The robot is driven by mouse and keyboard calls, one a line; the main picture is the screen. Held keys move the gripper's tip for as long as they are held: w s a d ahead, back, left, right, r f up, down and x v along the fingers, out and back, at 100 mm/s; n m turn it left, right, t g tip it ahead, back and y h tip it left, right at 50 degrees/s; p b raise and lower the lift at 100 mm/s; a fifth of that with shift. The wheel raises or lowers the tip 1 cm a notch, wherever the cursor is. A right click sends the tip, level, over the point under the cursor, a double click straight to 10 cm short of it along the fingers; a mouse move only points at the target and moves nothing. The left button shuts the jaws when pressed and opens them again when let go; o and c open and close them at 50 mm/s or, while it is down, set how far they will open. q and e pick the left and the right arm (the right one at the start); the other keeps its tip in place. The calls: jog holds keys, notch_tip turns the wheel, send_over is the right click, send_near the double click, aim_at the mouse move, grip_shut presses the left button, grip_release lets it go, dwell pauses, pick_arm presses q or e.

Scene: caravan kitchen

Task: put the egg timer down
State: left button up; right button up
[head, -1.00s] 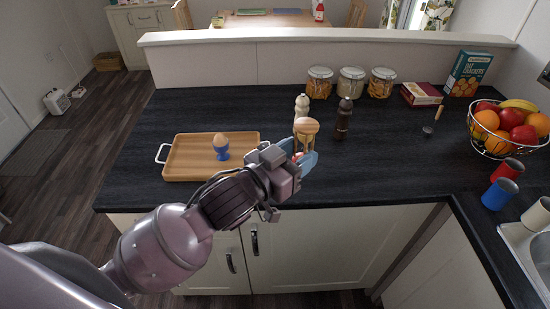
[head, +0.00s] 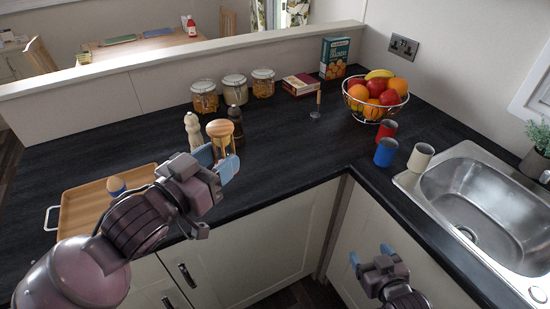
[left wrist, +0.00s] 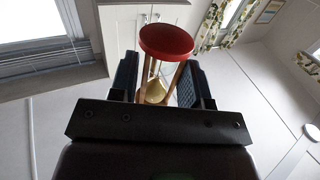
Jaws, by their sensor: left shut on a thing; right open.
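In the left wrist view the egg timer (left wrist: 166,41) shows a red end disc and a sand-filled bulb between the fingers of my left gripper (left wrist: 158,88). The head view does not clearly show whether its lower end touches the counter, as the fingers hide it. My right gripper (head: 370,255) is open and empty, in front of the lower cabinets.
A cream mill (head: 193,132) and a dark mill (head: 237,122) stand close by the timer. A wooden tray (head: 72,212) with an egg in a blue cup (head: 117,187) is at left. Bare dark counter (head: 285,150) lies to the timer's right, before the cups (head: 386,152).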

jog(key=w+a+r+n+t+y, duration=0.1)
jog(key=w+a+r+y, duration=0.2)
jog(key=r, duration=0.4)
jog(key=w+a+r+n+t+y, duration=0.1)
jog(key=w+a+r+n, duration=0.1)
jog(key=w+a+r, duration=0.3)
jog(key=w+a+r+n+t+y, duration=0.1)
jog(key=w+a+r+y, duration=0.15)
jog(key=r, duration=0.55)
jog(key=s+a+r+n+g+y, duration=0.1)
jog(key=s+a+r+n+y, duration=0.25)
jog(key=a+r, duration=0.5)
jog(key=g+y, duration=0.3)
jog(key=g, duration=0.1)
send_near(230, 138)
jog(key=shift+n, duration=0.25)
jog(key=x, duration=1.2)
jog(key=shift+w+a, duration=0.1)
jog(key=shift+a, duration=0.15)
